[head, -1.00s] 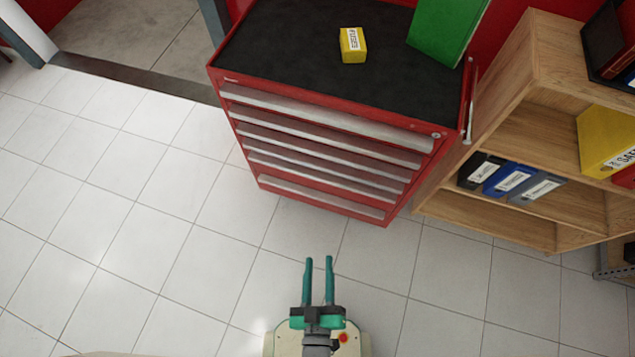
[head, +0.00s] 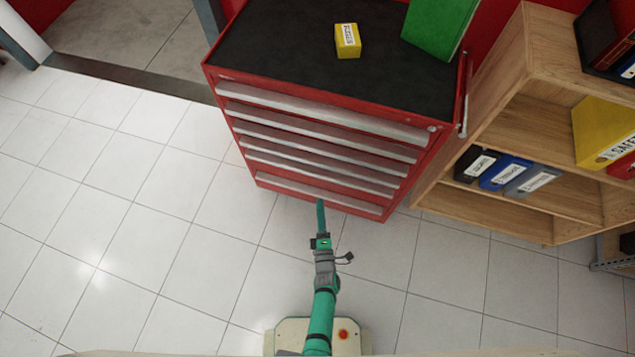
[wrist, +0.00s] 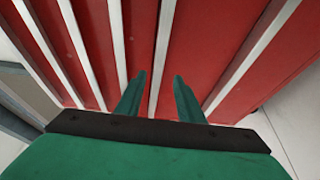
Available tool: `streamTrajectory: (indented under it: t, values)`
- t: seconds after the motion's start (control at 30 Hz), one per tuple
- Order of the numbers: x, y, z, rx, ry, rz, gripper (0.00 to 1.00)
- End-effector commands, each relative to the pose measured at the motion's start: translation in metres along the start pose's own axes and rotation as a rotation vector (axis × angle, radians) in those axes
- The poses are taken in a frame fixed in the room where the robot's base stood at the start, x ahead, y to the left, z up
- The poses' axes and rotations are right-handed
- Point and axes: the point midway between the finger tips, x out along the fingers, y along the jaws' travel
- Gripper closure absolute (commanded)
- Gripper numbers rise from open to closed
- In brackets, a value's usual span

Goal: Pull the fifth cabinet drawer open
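The red tool cabinet (head: 222,98) has several stacked drawers with long pale handles, all closed in the head view. The fifth drawer's handle (head: 318,175) is the second strip up from the bottom. My gripper (head: 320,203) is in front of the lower drawers and points at the cabinet. In the wrist view my gripper (wrist: 159,78) is open, with two teal fingers apart. A pale handle strip (wrist: 160,50), apparently the fifth drawer's, runs up between the fingertips. I cannot tell whether the fingers touch it. Nothing is visibly held.
A yellow box (head: 347,42) and a green binder (head: 438,25) stand on the black cabinet top. A wooden shelf (head: 535,75) with binders is close on the right. The tiled floor (head: 130,240) is clear to the left and in front.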

Motion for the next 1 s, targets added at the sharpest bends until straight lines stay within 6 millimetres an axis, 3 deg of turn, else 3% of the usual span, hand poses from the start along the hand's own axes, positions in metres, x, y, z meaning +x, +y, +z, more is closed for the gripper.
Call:
streamTrajectory:
  t: [0.17, 0.6, 0.8, 1.0]
  values:
    - [0.018, 0.0, 0.001, -0.008, 0.001, 0.003, 0.66]
    - [0.09, 0.0, 0.001, -0.005, 0.001, 0.002, 0.66]
    - [0.105, 0.0, 0.0, -0.006, 0.001, 0.0, 0.66]
    - [0.108, -0.001, 0.0, -0.005, 0.0, -0.001, 0.66]
